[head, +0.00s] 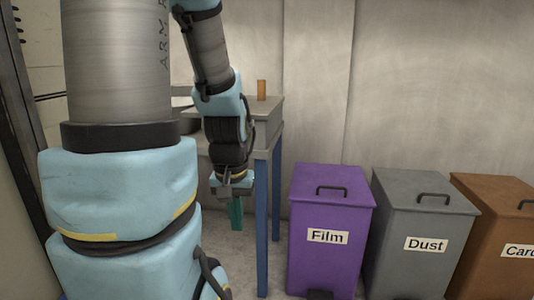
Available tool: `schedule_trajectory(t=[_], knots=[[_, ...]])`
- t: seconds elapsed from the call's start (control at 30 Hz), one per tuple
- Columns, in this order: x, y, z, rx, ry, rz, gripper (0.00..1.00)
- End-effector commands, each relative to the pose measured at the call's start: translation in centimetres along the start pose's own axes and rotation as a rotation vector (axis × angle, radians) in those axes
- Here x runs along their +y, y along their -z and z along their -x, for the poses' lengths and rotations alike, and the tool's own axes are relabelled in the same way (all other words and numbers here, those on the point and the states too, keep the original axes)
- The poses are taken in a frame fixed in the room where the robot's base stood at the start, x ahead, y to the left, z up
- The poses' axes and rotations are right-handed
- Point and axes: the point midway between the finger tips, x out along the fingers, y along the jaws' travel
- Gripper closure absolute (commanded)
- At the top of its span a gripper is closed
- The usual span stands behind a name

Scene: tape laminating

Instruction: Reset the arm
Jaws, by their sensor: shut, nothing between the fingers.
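My arm comes down through the left half of the head view, with large grey and light blue links close to the camera. My gripper (236,215) hangs at the end of the arm, pointing down, with teal fingers. It is shut with nothing between the fingers. It is in front of the table (262,140), just left of a blue table leg, and below the level of the tabletop. My near arm links hide much of the table's left part.
A small orange-brown cylinder (261,90) stands on the table. To the right stand a purple Film bin (328,269), a grey Dust bin (415,275) and a brown bin (502,216) with a cut-off label, all with closed lids. A plain wall is behind.

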Motion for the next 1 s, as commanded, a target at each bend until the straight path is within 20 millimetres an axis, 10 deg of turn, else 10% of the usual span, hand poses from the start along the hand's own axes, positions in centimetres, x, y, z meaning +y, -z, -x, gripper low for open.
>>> schedule_trajectory(t=[0.1,0.7,1.0], knots=[[0.0,0.8,5.5,0.001,0.0,0.0,1.0],[0.1,3.4,24.0,0.001,0.0,0.001,1.0],[0.1,4.0,28.4,0.001,0.0,0.001,1.0]])
